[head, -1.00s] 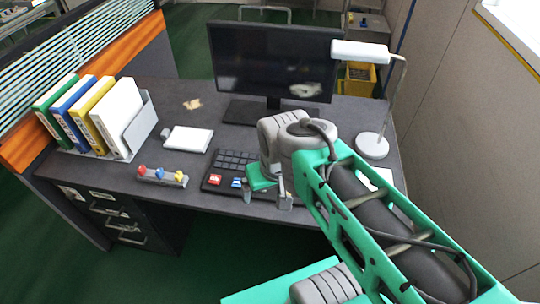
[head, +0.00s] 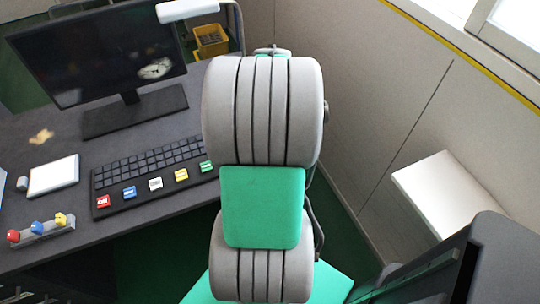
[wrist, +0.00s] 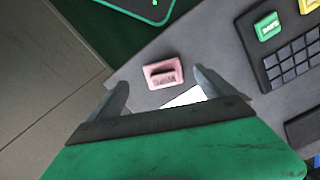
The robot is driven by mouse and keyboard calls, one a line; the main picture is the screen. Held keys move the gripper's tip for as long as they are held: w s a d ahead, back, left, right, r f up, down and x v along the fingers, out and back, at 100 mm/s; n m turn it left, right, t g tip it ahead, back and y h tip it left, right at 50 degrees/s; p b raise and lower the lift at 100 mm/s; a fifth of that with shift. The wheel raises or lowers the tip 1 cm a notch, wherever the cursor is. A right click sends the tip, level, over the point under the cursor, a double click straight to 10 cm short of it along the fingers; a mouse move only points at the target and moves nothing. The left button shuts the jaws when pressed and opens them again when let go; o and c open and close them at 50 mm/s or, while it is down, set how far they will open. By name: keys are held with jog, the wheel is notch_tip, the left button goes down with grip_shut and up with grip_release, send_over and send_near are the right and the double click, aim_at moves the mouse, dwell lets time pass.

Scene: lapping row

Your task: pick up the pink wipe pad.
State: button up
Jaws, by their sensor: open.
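The pink wipe pad (wrist: 165,73) lies on the dark desk near its edge in the wrist view, a small pink block with a raised bar and dark lettering on its side. My gripper (wrist: 161,82) is open, with one finger on each side of the view and the pad appearing between and just beyond the fingertips. Nothing is held. I cannot tell the exact height of the fingers above the desk. In the head view my arm hides the gripper and the pad.
A white flat item (wrist: 186,97) lies beside the pad. The keyboard (head: 150,168) with coloured keys stands on the desk (head: 105,225), near the monitor (head: 95,50). A knob rack (head: 40,231) and white pad (head: 53,176) are at left. A wall is at right.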

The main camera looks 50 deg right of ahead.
jog(key=shift+w+d+r, duration=0.5)
jog(key=shift+d+r, duration=0.2)
notch_tip(320, 180, down, 8)
jog(key=shift+w+r, duration=0.15)
jog(key=shift+a, duration=0.1)
jog(key=c, duration=1.6)
jog(key=shift+r, duration=0.15)
